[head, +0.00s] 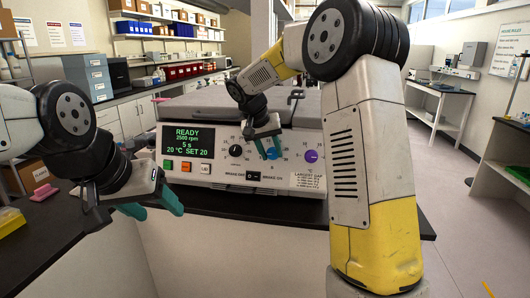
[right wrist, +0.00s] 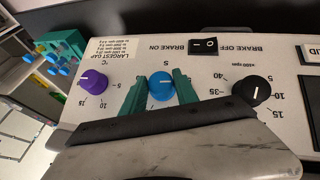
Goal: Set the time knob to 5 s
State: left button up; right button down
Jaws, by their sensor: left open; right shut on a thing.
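The cell processor's panel (head: 225,177) has a lit display (head: 188,142) reading READY, 2500 rpm, 5 s and 20 °C SET 20. The blue knob marked s (right wrist: 161,87) sits between the black speed knob (right wrist: 250,92) and the purple °C knob (right wrist: 92,82). My right gripper (right wrist: 160,92) has its green fingers on both sides of the blue knob, shut on it. In the head view its fingers partly cover the blue knob (head: 271,153). The knob's white pointer shows in the wrist view, which is upside down. My left gripper (head: 152,205) is open and empty at the panel's lower left.
The BRAKE ON/OFF switch (right wrist: 206,46) lies near the blue knob. Green, orange and white buttons (head: 187,167) sit below the display. A green rack with blue caps (right wrist: 62,50) shows beyond the processor in the wrist view. The dark counter edge (head: 260,207) runs in front of the processor.

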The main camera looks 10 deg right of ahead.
jog(key=shift+a+n+h, duration=0.15)
jog(key=shift+n+h, duration=0.75)
jog(key=shift+h, duration=0.3)
jog(key=c, duration=0.9)
grip_release()
jog(key=shift+c, duration=0.2)
jog(key=v, duration=0.7)
jog(key=shift+a+r, duration=0.3)
jog(key=shift+a, duration=0.1)
